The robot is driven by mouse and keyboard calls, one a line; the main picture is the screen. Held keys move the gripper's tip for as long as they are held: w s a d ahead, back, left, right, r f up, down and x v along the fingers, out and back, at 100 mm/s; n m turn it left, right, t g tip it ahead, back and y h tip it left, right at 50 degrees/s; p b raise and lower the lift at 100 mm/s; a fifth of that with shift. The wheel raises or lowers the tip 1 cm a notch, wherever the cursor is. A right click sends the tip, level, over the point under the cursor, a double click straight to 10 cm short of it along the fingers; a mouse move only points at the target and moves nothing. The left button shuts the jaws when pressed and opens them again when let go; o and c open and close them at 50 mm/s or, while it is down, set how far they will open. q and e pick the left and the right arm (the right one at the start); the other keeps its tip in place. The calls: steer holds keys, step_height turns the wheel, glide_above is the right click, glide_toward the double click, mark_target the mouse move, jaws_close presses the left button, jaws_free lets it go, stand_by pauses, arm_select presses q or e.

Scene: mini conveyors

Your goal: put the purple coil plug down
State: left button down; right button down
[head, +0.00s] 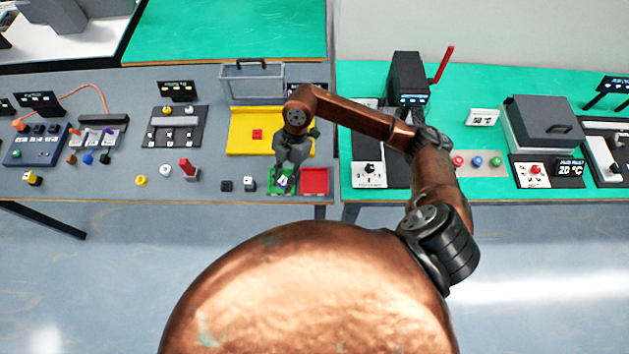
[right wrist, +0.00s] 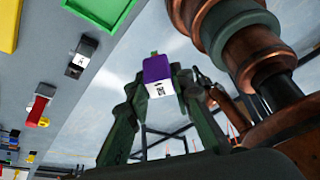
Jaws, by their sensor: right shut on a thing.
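The purple coil plug (right wrist: 158,72) is a purple block with a white lower part that bears a black printed mark. It sits between the fingers of my right gripper (right wrist: 157,88) in the right wrist view, and the gripper is shut on it. In the head view my right gripper (head: 283,176) points down over the green tray (head: 273,190), and a small bit of purple (head: 281,183) shows at its fingertips. I cannot tell whether the plug touches the tray floor. My left gripper is not in view.
A red tray (head: 315,181) stands just right of the green one. Dark and white small blocks (head: 249,183) and a red-topped part (head: 188,169) stand to the left. The table's front edge is close.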

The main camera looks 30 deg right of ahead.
steer(key=m+t, duration=0.1)
steer(key=m, duration=0.3)
steer(key=m+t, duration=0.1)
steer(key=m, duration=0.1)
steer(key=shift+s+a+f+m+t, duration=0.2)
steer(key=shift+a+f+m+t, duration=0.1)
steer(key=shift+a, duration=0.1)
steer(key=m, duration=0.2)
steer(key=m+t, duration=0.1)
steer(key=m, duration=0.1)
steer(key=shift+a+f+t+p, duration=0.15)
steer(key=shift+f+t+p, duration=0.05)
steer(key=shift+t+p, duration=0.1)
steer(key=shift+w+f, duration=0.1)
steer(key=w+d+f, duration=0.1)
steer(key=d+f, duration=0.1)
steer(key=d, duration=0.2)
steer(key=d+f, duration=0.3)
steer(key=d, duration=0.1)
steer(key=w+d+f, duration=0.1)
steer(key=d+f, duration=0.2)
steer(key=d, duration=0.1)
steer(key=shift+w+d+f, duration=0.2)
steer(key=shift+w, duration=0.15)
steer(key=shift+w+d+f, duration=0.1)
steer(key=shift+d+f, duration=0.45)
steer(key=shift+f, duration=0.1)
steer(key=shift+f+p, duration=0.4)
steer(key=shift+f, duration=1.2)
